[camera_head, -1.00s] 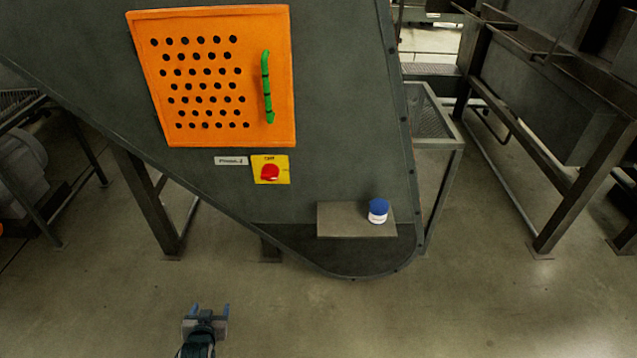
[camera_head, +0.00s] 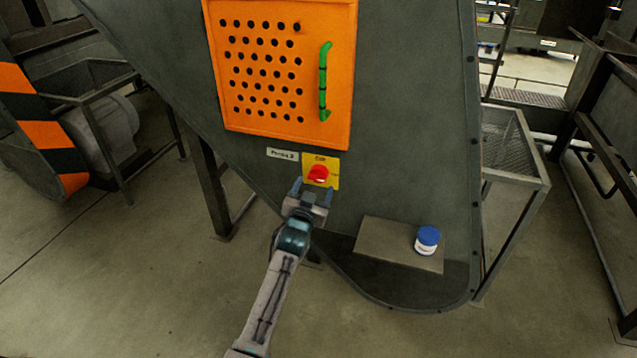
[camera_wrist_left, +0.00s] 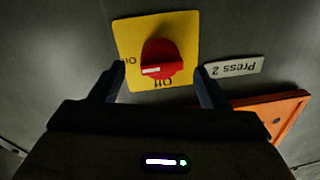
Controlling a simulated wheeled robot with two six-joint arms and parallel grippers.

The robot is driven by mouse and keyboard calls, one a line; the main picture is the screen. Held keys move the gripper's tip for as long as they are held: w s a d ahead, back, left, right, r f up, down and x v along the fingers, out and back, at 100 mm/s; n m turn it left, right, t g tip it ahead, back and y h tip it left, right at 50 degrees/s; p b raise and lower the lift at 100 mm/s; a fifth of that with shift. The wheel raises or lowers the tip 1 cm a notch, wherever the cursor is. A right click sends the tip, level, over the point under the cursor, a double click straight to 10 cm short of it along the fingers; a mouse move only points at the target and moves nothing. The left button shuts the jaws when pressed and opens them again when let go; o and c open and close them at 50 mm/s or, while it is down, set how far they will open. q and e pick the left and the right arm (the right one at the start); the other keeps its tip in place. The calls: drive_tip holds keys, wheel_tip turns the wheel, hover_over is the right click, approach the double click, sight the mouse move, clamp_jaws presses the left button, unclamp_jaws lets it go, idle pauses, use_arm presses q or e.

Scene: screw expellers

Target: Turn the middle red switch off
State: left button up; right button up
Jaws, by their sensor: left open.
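A red rotary switch (camera_head: 318,173) sits on a yellow plate (camera_head: 308,160) on the grey machine, below the orange panel. In the left wrist view the red switch (camera_wrist_left: 161,58) appears upside down, with "Off" at the bottom and "On" at the left. Its white mark points left, toward "On". The label beside it (camera_wrist_left: 234,68) reads "Press 2". My left gripper (camera_head: 312,187) is open just in front of and slightly below the switch. In the wrist view its fingers lie either side of the knob, with no visible contact. My right gripper is not in view.
The orange perforated panel (camera_head: 240,110) with a green handle (camera_head: 323,82) is above the switch. A ledge (camera_head: 385,240) with a blue-lidded white jar (camera_head: 427,240) juts out at the lower right. A metal leg (camera_head: 212,185) stands to the left.

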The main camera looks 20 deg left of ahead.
sight(316, 181)
use_arm(q)
drive_tip(key=w, duration=0.3)
drive_tip(key=shift+w+a, duration=0.15)
drive_tip(key=shift+w, duration=0.25)
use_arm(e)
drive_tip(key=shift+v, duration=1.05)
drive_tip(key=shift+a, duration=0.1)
use_arm(q)
drive_tip(key=c, duration=0.9)
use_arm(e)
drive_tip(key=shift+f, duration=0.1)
